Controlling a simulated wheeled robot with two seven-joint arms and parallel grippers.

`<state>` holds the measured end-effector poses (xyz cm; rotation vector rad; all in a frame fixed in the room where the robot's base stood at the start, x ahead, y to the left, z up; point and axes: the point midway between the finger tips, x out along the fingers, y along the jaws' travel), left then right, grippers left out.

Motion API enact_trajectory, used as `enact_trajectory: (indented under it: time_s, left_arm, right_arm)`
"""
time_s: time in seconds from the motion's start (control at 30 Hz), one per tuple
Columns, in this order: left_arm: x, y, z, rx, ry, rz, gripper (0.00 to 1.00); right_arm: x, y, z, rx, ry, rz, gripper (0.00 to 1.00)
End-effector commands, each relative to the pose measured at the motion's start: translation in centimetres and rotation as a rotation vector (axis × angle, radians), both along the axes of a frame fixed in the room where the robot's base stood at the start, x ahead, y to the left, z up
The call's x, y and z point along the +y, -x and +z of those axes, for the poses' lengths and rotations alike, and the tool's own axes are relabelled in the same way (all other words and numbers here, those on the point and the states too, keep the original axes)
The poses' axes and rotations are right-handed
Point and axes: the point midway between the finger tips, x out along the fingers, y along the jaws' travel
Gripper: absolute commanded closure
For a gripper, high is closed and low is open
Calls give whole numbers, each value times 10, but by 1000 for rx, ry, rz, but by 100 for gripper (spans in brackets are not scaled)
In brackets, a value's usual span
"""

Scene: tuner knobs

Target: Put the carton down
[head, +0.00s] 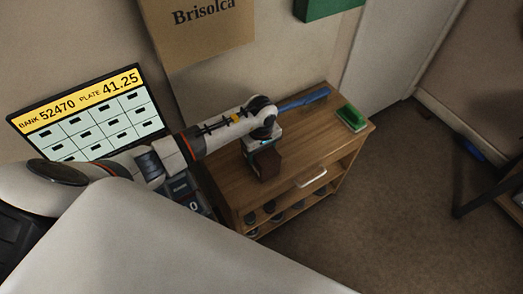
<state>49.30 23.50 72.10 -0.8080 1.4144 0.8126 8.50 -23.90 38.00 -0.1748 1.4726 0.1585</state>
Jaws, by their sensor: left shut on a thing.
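The carton is a small dark brown box (266,163) over the wooden cabinet's top (312,128), near its front left edge. My left gripper (263,146) points down and is shut on the carton from above, hiding its upper part. The carton's lower end is at or just above the wood; I cannot tell whether it touches. My right gripper is not in view.
A blue long object (304,100) lies at the top's back edge and a green brush-like block (351,118) at its right end. Bare wood lies between them and the carton. The open shelf below holds several dark round things (270,208). A lettered screen (88,115) stands left.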

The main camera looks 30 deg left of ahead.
Motion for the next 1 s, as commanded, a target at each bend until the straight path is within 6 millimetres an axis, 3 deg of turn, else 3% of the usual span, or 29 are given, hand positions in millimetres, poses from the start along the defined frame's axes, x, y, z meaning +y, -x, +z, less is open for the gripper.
enact_trajectory:
  time_s: [0.37,0.4,0.5,0.83,1.0]
  left_arm:
    - [0,-1,-6,-2,-1,-1,60]
    - [0,0,-4,-2,-1,-1,32]
    - [0,0,-4,-1,0,-1,15]
    - [-1,0,-1,-2,1,-1,15]
    - [1,-2,18,-6,-1,-3,15]
  right_arm:
    - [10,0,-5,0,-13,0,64]
    - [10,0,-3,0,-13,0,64]
    - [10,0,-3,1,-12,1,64]
    - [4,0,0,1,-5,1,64]
    - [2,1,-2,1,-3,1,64]
